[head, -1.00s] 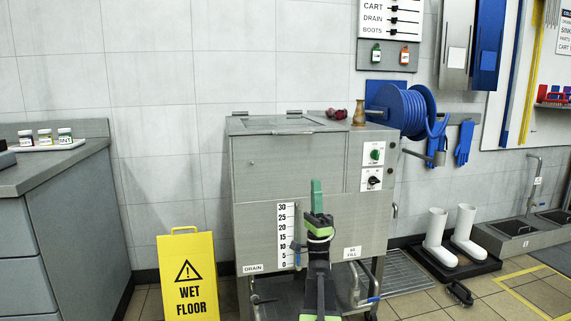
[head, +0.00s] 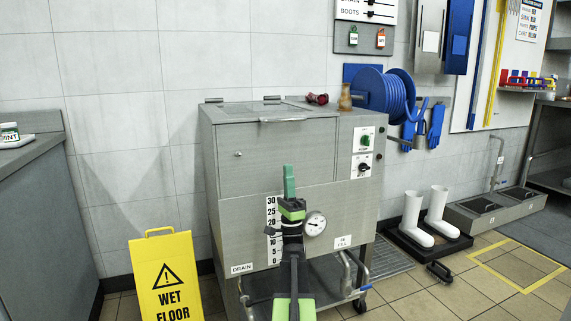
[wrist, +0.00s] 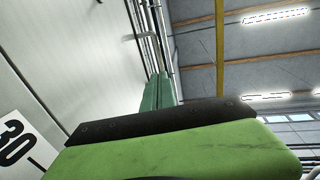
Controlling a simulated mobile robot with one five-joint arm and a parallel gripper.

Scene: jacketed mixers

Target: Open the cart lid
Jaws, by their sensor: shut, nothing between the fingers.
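The steel cart (head: 275,165) stands against the tiled wall in the middle of the head view. Its lid (head: 250,110) lies flat and closed on top, with hinges at the back and a bar handle (head: 286,119) at the front edge. My gripper (head: 289,182) points up in front of the cart's front face, below the lid's level. Its green fingers are shut and empty.
A yellow wet-floor sign (head: 168,275) stands at the cart's front left. A grey counter (head: 35,190) is at far left. A red object (head: 317,98) and a brass piece (head: 345,97) sit on the cart top, right of the lid. White boots (head: 426,216) stand on a tray at right.

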